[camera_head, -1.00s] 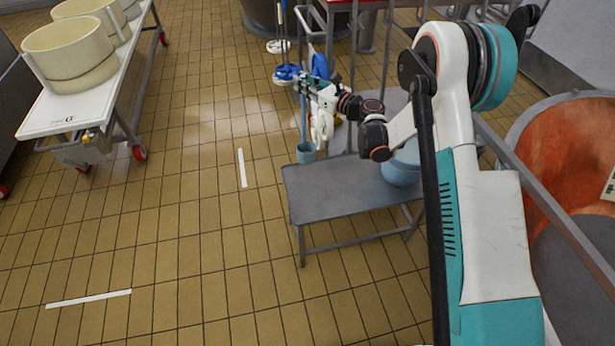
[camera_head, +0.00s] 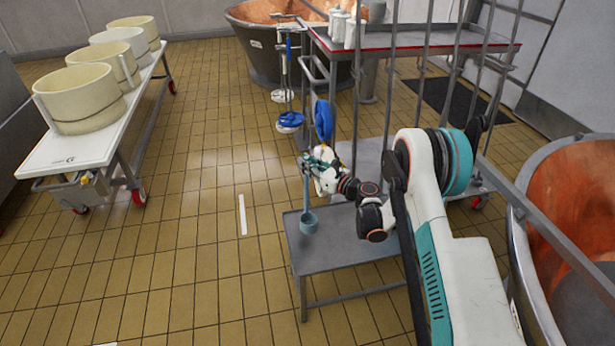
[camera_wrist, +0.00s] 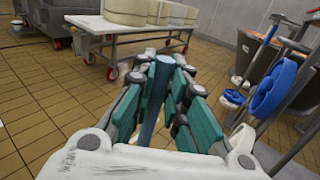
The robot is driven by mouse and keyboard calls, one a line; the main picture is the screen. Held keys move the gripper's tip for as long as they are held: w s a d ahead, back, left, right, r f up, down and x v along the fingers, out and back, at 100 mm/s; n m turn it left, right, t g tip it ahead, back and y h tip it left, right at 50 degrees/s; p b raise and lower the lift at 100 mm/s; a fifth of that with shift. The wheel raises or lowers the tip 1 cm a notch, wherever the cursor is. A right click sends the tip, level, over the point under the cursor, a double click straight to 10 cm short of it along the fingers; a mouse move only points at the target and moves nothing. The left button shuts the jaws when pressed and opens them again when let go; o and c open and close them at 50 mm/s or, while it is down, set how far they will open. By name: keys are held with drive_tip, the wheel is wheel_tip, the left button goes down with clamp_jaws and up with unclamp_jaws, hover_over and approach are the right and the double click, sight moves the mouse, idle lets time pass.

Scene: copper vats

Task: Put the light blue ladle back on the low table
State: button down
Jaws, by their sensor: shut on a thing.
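The light blue ladle (camera_head: 308,222) hangs upright from my gripper (camera_head: 312,163) in the head view, its cup low and its handle up between the fingers. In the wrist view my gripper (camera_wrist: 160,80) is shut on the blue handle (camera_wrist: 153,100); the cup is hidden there. The low table (camera_head: 330,252) is a grey metal table. In the head view the cup appears over the table's back left part; I cannot tell whether it touches the top.
Metal rails and posts (camera_head: 425,60) rise behind the table. Blue and white tools (camera_head: 290,120) hang at the back. A white cart with cream tubs (camera_head: 85,97) stands at left, and a copper vat (camera_head: 575,200) at right. The tiled floor left of the table is clear.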

wheel_tip(320, 180, down, 4)
drive_tip(key=shift+f+b, duration=0.1)
drive_tip(key=shift+b, duration=0.6)
drive_tip(key=c, duration=1.6)
unclamp_jaws()
